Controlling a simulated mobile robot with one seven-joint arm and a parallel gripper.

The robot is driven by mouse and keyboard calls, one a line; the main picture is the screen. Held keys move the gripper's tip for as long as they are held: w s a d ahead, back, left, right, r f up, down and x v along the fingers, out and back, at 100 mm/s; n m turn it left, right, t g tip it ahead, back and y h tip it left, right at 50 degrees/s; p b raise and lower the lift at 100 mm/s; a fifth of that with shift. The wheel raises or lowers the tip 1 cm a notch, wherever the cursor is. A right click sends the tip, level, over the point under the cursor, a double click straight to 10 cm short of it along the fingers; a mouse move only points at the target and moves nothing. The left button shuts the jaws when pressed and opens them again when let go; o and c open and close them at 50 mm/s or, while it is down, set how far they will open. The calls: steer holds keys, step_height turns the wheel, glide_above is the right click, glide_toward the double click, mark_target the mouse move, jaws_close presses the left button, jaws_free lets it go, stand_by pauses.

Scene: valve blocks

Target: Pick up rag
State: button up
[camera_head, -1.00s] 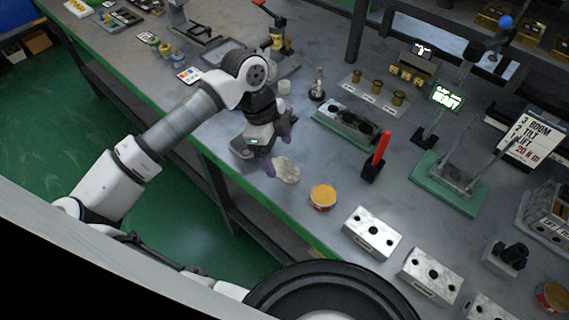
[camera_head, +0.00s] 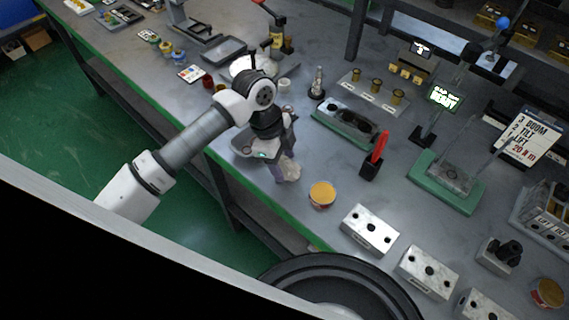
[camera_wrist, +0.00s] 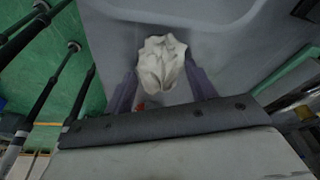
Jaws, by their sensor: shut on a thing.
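The rag (camera_head: 289,169) is a crumpled cream-white cloth near the bench's front edge, left of an orange-topped tin. In the wrist view the rag (camera_wrist: 161,62) sits bunched between the two purple-grey fingers. My gripper (camera_head: 283,172) points down and is shut on the rag. It also shows in the wrist view (camera_wrist: 162,82), with a finger on each side of the cloth. Part of the rag is hidden behind the fingers in the head view. I cannot tell whether the rag still touches the bench.
The orange-topped tin (camera_head: 322,194) stands close to the right of the rag. Metal valve blocks (camera_head: 370,230) line the front edge. A red-handled tool in a black holder (camera_head: 372,166) and a green-based fixture (camera_head: 345,127) stand behind. Bare bench lies between them and the rag.

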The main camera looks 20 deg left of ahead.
steer(key=shift+r, duration=0.1)
step_height(320, 180, up, 20)
steer(key=b, duration=0.3)
stand_by(0.3)
